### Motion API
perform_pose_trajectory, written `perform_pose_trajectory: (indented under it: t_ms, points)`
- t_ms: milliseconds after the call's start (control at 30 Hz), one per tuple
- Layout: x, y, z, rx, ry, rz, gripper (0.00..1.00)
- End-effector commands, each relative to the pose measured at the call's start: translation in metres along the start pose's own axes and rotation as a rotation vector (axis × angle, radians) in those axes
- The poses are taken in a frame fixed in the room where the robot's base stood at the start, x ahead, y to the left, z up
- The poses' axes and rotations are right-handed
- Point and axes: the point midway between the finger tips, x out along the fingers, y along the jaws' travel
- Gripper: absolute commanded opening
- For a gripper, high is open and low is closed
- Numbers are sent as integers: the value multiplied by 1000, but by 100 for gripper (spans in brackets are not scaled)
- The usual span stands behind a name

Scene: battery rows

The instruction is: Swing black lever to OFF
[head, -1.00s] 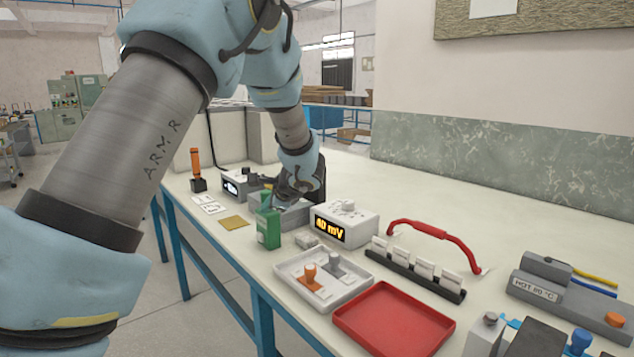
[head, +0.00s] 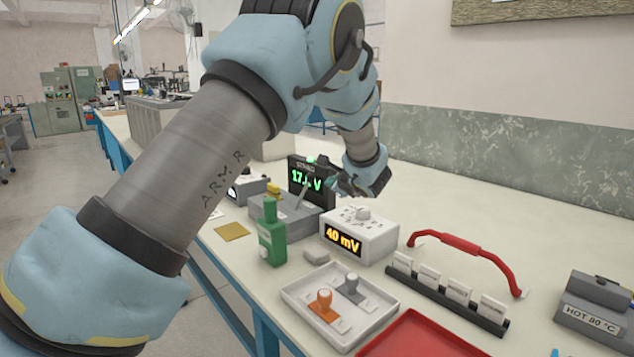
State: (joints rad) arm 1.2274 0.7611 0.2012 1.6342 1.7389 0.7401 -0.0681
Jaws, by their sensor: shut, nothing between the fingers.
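A grey box (head: 308,222) stands on the bench with a black display panel (head: 322,190) behind it, reading about 17 V in green with a green light on top. A thin grey lever-like bar (head: 305,196) rises from the box, leaning to the right; I cannot tell whether this is the black lever or read any OFF mark. My gripper (head: 338,187) is shut and empty, just right of the bar and in front of the panel's right edge. It looks apart from the bar, though the depth is hard to judge.
A white meter (head: 358,239) reading 40 mV stands close on the right, a green bottle (head: 271,243) on the front left. Bench space behind the cable is clear.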

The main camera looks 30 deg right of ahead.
Motion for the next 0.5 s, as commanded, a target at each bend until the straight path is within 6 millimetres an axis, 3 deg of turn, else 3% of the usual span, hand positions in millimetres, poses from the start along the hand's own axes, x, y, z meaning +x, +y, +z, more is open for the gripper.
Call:
perform_pose_trajectory:
  t_ms: [300,500]
  points:
    - [3,0,1,-1,-1,2,0]
    - [26,0,3,-1,-2,5,0]
